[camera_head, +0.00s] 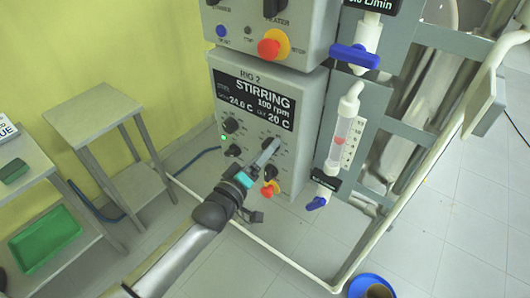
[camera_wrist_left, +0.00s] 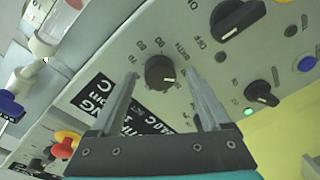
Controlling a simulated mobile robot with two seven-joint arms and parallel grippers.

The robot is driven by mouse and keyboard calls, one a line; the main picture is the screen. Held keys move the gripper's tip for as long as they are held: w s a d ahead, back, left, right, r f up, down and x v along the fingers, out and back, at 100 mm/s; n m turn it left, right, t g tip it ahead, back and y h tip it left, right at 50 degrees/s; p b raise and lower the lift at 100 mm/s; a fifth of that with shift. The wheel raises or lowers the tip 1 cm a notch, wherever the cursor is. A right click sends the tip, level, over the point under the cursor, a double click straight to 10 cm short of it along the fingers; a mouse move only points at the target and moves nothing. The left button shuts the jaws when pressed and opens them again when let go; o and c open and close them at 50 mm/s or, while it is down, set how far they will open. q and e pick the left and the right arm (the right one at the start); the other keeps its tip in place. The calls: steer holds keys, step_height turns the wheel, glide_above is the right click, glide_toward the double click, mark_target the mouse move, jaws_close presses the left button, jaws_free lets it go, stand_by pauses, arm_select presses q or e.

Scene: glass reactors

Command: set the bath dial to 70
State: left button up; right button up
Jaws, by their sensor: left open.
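The bath dial (camera_wrist_left: 160,72) is a round black knob with a white pointer mark, on the grey front panel beside the word BATH. In the left wrist view its pointer points right, and printed numbers ring it; the exact setting is hard to read. My left gripper (camera_wrist_left: 160,82) is open, with one finger on either side of the dial; I cannot tell whether they touch it. In the head view my left gripper (camera_head: 270,150) is at the panel and partly covers the dial. The display (camera_head: 255,98) reads STIRRING, 100 rpm, 24.0 C and 20 C. My right gripper is not in view.
A glass column with blue valves (camera_head: 317,203) and a white pipe frame stand to the right. A grey side table (camera_head: 92,112) stands left.

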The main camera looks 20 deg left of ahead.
arm_select(q)
steer(key=shift+w, duration=0.2)
jaws_close()
stand_by(0.6)
